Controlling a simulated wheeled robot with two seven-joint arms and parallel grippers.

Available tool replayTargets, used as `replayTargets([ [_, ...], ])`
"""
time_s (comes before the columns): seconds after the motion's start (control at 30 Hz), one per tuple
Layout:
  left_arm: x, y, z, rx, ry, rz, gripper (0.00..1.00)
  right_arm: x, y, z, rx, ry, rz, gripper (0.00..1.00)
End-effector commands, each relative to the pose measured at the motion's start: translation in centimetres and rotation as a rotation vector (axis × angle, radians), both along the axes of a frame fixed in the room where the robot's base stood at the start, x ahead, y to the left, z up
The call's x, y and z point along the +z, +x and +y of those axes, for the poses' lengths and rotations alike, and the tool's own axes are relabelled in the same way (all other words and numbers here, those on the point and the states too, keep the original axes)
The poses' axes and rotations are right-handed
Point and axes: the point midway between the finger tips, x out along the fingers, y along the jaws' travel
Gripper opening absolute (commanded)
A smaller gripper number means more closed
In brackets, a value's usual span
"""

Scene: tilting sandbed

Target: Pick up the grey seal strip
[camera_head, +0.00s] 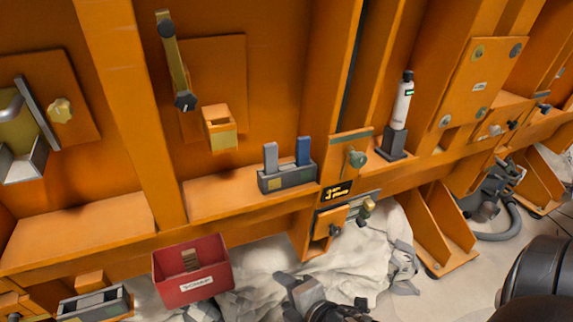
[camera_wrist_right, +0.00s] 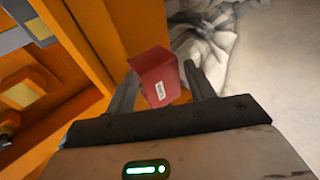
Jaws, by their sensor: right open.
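A flat grey strip (camera_head: 270,157) stands upright in a dark grey two-slot holder (camera_head: 287,178) on the orange ledge, beside a blue strip (camera_head: 303,151). It looks like the grey seal strip, though I cannot confirm this. My right gripper (camera_head: 289,295) is low at the bottom middle of the head view, below the holder and well apart from it. In the right wrist view its two fingers (camera_wrist_right: 158,90) are spread with nothing held. A red bin (camera_head: 192,283) shows beyond them, also in the wrist view (camera_wrist_right: 160,85). My left gripper is not in view.
A white bottle (camera_head: 401,107) stands in a dark base on the ledge right of the holder. A small orange box (camera_head: 220,128) is fixed to the wall above. Crumpled pale sheeting (camera_head: 350,255) covers the floor. Orange posts and brackets (camera_head: 437,230) project near the ledge.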

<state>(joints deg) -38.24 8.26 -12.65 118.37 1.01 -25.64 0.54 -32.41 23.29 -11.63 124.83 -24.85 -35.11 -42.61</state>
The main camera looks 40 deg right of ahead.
Motion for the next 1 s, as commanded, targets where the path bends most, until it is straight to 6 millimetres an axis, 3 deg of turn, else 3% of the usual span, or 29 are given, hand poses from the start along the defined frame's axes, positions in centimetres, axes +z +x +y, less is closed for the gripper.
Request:
replayTargets([
  [0.03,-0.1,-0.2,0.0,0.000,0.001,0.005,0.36,2.4,1.2,-1.8,0.083,-0.265,-0.054,0.54],
  [0.1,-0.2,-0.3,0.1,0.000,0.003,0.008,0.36,5.7,2.5,-3.9,0.169,-0.632,-0.111,0.54],
  [0.2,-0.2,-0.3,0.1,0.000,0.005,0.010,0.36,10.1,3.8,-6.0,0.236,-1.076,-0.160,0.54],
  [0.33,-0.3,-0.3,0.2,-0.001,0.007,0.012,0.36,14.2,4.5,-7.2,0.255,-1.453,-0.184,0.54],
  [0.5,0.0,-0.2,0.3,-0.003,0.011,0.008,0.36,16.2,5.8,-7.8,0.250,-1.621,-0.186,0.54],
  [0.8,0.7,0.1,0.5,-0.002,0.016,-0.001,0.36,16.2,12.0,-9.3,0.249,-1.619,-0.184,0.54],
  [1.0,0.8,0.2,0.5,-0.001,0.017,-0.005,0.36,16.0,14.7,-9.9,0.252,-1.615,-0.183,0.54],
])
